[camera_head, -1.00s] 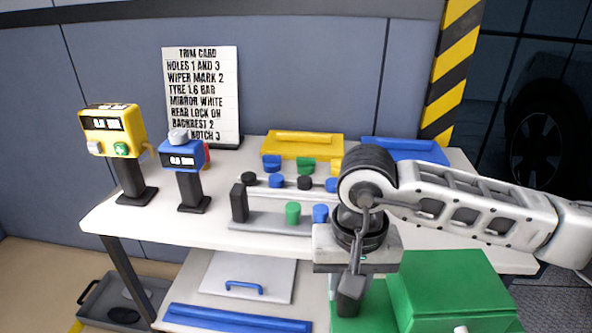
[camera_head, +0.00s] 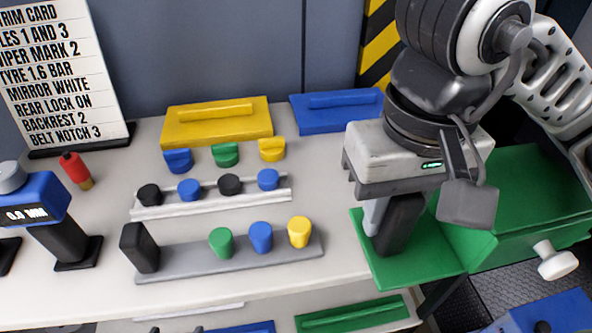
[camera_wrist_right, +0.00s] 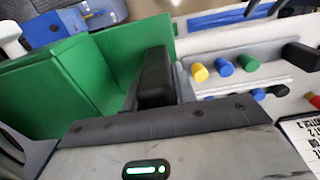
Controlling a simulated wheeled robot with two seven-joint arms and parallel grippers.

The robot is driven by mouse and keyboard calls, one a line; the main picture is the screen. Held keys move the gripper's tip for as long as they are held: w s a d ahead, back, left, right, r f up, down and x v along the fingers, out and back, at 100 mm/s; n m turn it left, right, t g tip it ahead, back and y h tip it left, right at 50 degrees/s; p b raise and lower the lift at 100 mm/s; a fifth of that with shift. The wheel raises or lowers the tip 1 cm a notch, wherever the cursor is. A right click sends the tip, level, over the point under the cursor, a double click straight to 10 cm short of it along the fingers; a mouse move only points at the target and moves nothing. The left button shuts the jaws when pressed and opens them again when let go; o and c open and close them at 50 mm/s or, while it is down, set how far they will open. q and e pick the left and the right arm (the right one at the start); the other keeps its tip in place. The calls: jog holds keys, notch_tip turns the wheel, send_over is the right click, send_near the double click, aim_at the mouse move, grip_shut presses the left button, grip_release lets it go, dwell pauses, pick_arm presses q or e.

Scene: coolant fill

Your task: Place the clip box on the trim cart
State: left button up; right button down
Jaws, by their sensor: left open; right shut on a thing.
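I take the clip box to be the green box (camera_head: 520,195), with a low flat part (camera_head: 425,262), a taller part and a white knob. My right gripper (camera_head: 390,228) is shut at the low part, a black finger beside a pale upright piece. The exact grip is hidden. The wrist view shows the green box (camera_wrist_right: 60,95) beside a black finger (camera_wrist_right: 155,78). The white-topped trim cart (camera_head: 330,262) lies behind and left of the box, which overlaps its right front in the picture. Contact cannot be told. Two dark tips at the bottom edge appear to be my left gripper (camera_head: 175,330), open and empty.
A grey rack (camera_head: 180,268) with coloured plugs stands near the cart's front edge, left of the box. A blue gauge (camera_head: 35,200) and the trim card (camera_head: 60,75) are left. Bare top shows between rack and box.

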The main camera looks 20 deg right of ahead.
jog(key=shift+w+f, duration=0.1)
jog(key=shift+w, duration=0.1)
jog(key=w+d+f, duration=0.1)
jog(key=w+f, duration=0.3)
jog(key=w+d+f+p, duration=0.1)
jog(key=w+f, duration=0.7)
jog(key=w, duration=0.1)
jog(key=shift+d+f+p, duration=0.15)
jog(key=shift+d+p, duration=0.25)
jog(key=shift+w+f, duration=0.1)
jog(key=shift+f, duration=0.1)
pick_arm(q)
jog(key=shift+s+a, duration=0.2)
jog(key=shift+s, duration=0.1)
pick_arm(e)
jog(key=shift+f, duration=0.1)
